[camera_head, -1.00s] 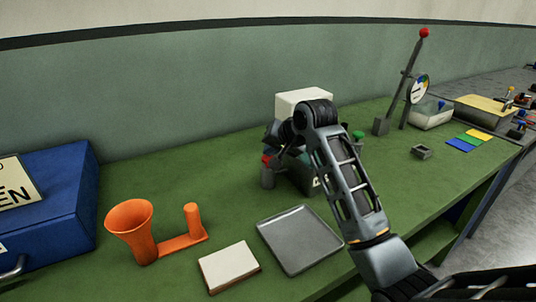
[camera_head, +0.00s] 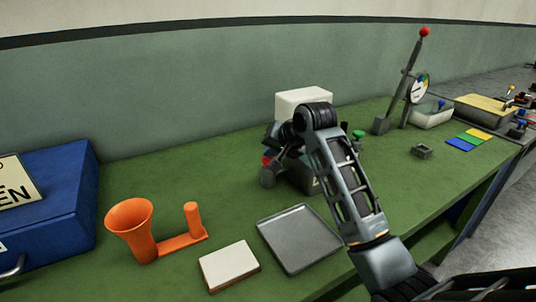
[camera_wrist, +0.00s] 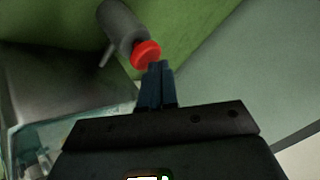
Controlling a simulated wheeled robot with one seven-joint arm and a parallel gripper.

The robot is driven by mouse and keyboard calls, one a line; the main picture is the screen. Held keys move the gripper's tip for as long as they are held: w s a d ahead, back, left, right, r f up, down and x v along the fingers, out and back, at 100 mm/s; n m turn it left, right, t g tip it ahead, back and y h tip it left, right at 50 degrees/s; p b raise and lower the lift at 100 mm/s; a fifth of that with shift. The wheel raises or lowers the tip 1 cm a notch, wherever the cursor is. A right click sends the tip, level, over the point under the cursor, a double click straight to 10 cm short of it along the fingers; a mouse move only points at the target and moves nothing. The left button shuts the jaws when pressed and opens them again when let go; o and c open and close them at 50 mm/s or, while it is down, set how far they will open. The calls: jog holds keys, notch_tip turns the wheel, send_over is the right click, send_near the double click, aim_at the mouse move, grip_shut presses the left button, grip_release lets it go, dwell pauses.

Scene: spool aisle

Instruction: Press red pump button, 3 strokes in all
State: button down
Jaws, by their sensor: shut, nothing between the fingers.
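The red pump button (camera_wrist: 146,53) caps a grey cylinder (camera_wrist: 121,24) in the wrist view. My gripper (camera_wrist: 158,68) is shut and empty, its dark fingertips right at the near edge of the button. Whether they touch it I cannot tell. In the head view the red button (camera_head: 265,160) is a small patch at the left of my wrist, partly hidden. My gripper's fingers are hard to make out there, and my arm hides much of the pump area.
A white-topped box (camera_head: 303,100) stands behind my wrist. A grey tray (camera_head: 299,238), a white-topped block (camera_head: 229,265), an orange funnel piece (camera_head: 135,228) and a blue box (camera_head: 60,205) lie to the left and front. A red-knobbed lever (camera_head: 409,75) stands at the right.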

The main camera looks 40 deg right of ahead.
jog(key=shift+f, duration=0.1)
jog(key=shift+r+p, duration=0.8)
jog(key=shift+p, duration=0.3)
notch_tip(320, 180, up, 6)
jog(key=p, duration=0.6)
jog(key=shift+p, duration=0.35)
jog(key=shift+r, duration=0.1)
dwell(2.0)
